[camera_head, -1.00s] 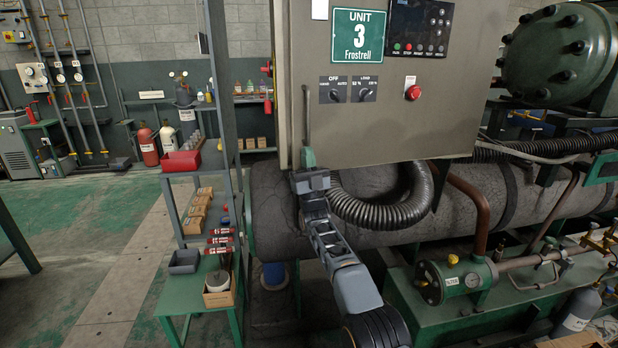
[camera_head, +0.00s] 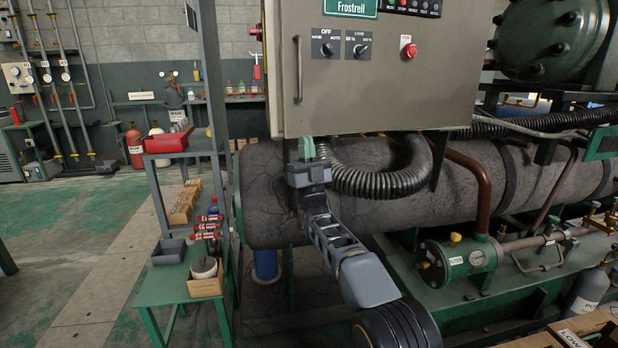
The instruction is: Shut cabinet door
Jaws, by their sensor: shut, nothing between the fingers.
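The grey control cabinet (camera_head: 400,95) carries a Frostrell sign, two rotary switches and a red button on its front. The door front looks flush with the cabinet body. A vertical bar handle (camera_head: 298,70) is near its left edge. My gripper (camera_head: 306,150) is just below the cabinet's lower left edge, under the handle, with its green fingertips pointing up. The fingers are shut with nothing between them. I cannot tell whether the fingertips touch the cabinet's lower edge.
A thick black corrugated hose (camera_head: 385,180) and a large dark cylinder (camera_head: 265,190) lie right behind my gripper. A green shelf rack (camera_head: 165,285) with boxes and red tubes stands to the left. The floor (camera_head: 80,240) further left is clear.

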